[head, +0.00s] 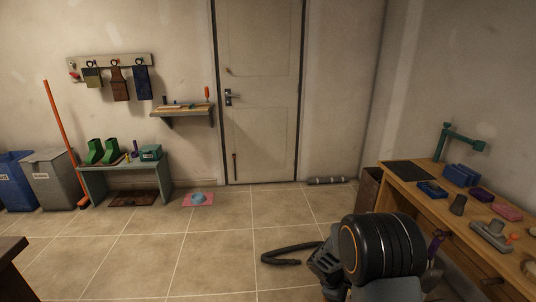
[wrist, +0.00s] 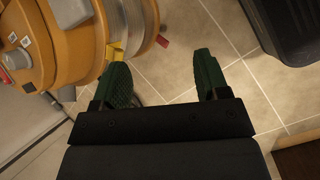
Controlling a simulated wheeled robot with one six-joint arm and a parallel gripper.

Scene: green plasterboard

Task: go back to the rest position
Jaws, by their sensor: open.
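My gripper (wrist: 162,78) shows in the wrist view with its two green fingers spread apart. Nothing is between the fingertips; tiled floor shows through the gap. The left finger appears close to an orange rounded body in the picture, but I cannot tell whether they touch. In the head view a black rounded part of my arm fills the lower right, and my gripper cannot be made out there.
An orange rounded machine (wrist: 60,45) with a metal band is at the wrist view's upper left. A dark hose (head: 287,257) lies on the floor. A wooden workbench (head: 425,187) with tools stands right. A closed door (head: 262,95) is behind; floor before it is mostly clear.

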